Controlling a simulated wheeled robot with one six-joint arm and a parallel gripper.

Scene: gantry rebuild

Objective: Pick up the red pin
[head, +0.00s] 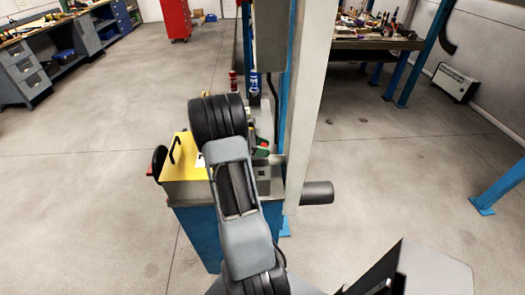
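A small red upright piece (233,80), which may be the red pin, stands at the back of the machine, beside a similar blue piece (254,82). Its lower part is hidden behind my arm's black joint. A second small red spot (263,144) shows beside a green part, right of my arm; I cannot tell what it is. My arm reaches from the bottom of the view up over the machine. My gripper does not show; it may be hidden behind the arm's far joint.
The machine has a yellow top plate (183,163) with a black handle, and a blue base (196,235). A tall grey column (308,110) rises close to my arm's right. A dark cylinder (318,192) sticks out rightward. Open floor (90,190) lies left.

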